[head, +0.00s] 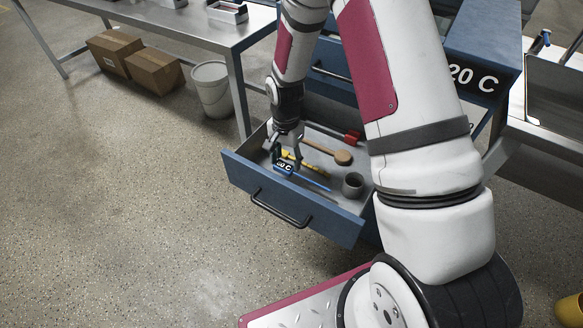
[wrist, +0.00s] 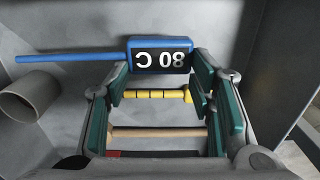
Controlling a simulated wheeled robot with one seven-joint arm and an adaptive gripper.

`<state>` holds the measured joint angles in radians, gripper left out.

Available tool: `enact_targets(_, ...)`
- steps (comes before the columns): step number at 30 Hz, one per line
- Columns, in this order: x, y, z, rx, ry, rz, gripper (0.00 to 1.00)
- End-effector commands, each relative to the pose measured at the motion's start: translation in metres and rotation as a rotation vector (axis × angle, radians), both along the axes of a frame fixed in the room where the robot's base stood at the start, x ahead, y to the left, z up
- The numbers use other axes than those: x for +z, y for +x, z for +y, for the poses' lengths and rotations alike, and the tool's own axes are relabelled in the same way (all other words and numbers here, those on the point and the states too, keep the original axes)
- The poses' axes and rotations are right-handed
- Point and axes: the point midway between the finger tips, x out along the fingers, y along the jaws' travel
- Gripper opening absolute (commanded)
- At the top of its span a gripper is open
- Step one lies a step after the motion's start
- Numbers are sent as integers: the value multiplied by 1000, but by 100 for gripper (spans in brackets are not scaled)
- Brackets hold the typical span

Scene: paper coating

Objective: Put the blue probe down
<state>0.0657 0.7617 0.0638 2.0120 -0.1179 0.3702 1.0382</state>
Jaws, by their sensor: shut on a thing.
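The blue probe has a box with a dark display showing white characters (wrist: 160,55), upside down in the wrist view, and a thin blue rod stretching left. In the head view the blue probe (head: 284,166) is low inside the open drawer (head: 237,167), its rod slanting toward the lower right. My gripper (head: 285,152) reaches down into the drawer. Its green-padded fingers (wrist: 162,66) are shut on the two sides of the display box. I cannot tell whether the probe touches the drawer floor.
The drawer also holds a yellow segmented stick (wrist: 157,94), a wooden-handled tool (head: 343,157), a red-ended tool (head: 352,137) and a grey cup (head: 353,184). The cup is near the rod's end. The drawer walls stand close around my gripper.

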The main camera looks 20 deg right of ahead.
Motion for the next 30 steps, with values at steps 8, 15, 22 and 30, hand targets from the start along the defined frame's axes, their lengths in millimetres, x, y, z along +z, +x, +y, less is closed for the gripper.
enact_targets(8,-24,0,0,1,1,1,27)
enact_targets(15,-47,0,0,0,1,-1,24)
enact_targets(22,-46,0,0,1,1,-1,69)
enact_targets(30,-46,0,0,1,0,-1,69)
